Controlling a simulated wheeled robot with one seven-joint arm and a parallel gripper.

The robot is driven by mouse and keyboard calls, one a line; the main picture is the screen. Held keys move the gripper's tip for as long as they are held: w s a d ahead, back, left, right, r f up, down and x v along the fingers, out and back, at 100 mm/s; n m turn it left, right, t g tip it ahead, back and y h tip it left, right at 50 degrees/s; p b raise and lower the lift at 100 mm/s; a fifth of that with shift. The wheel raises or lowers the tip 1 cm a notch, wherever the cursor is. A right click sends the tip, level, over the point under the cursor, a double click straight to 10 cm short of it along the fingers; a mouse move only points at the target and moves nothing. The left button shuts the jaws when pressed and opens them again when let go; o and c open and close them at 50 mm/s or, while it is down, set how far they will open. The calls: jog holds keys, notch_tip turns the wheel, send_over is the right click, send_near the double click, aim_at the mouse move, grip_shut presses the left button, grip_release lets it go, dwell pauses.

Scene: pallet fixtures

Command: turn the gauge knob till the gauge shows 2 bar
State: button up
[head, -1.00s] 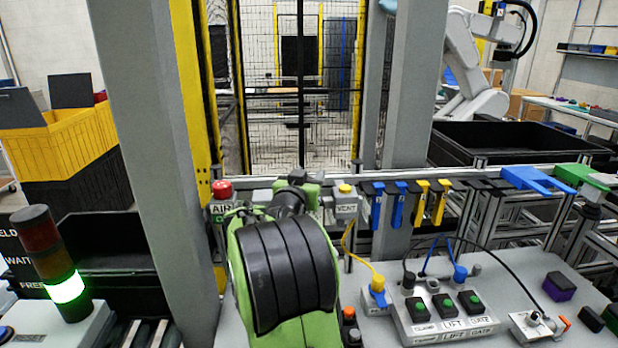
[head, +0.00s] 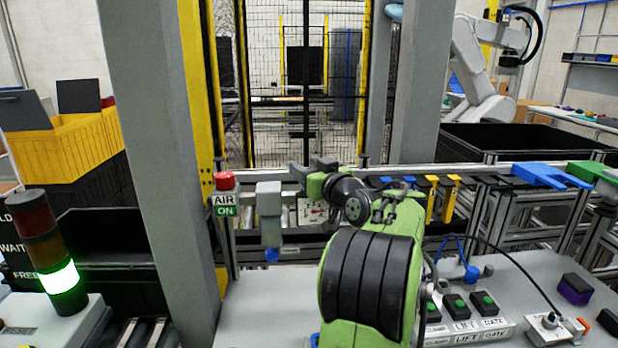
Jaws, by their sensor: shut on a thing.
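The gauge (head: 312,212) is a small pale dial on the rail, just left of my arm. My arm covers part of it, and its needle and figures are too small to read. My gripper (head: 303,174) is at the rail, just above the dial, with its wrist coming in from the right. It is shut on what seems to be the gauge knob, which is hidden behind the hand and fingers.
A red button (head: 224,180) over an AIR ON sign stands left of the gauge. A grey unit (head: 269,208) with a blue lower end hangs between them. Blue and yellow hooks, a switch box (head: 470,328) and cables lie to the right. A grey post (head: 165,150) stands left.

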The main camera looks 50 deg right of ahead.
jog(key=shift+a+n+t+y, duration=0.1)
jog(key=shift+n+t+y, duration=0.4)
jog(key=shift+n+y, duration=0.9)
jog(key=shift+a+y+p, duration=0.1)
jog(key=shift+y+p, duration=0.2)
jog(key=shift+y, duration=0.1)
jog(key=o, duration=1)
jog(key=shift+s+a+b, duration=0.35)
jog(key=shift+s+a, duration=0.1)
jog(key=shift+s, duration=2.1)
jog(key=shift+s+a+b, duration=0.4)
jog(key=shift+s, duration=2.2)
jog(key=shift+s+a+b, duration=0.35)
jog(key=shift+s+a, duration=0.1)
jog(key=shift+s, duration=2.1)
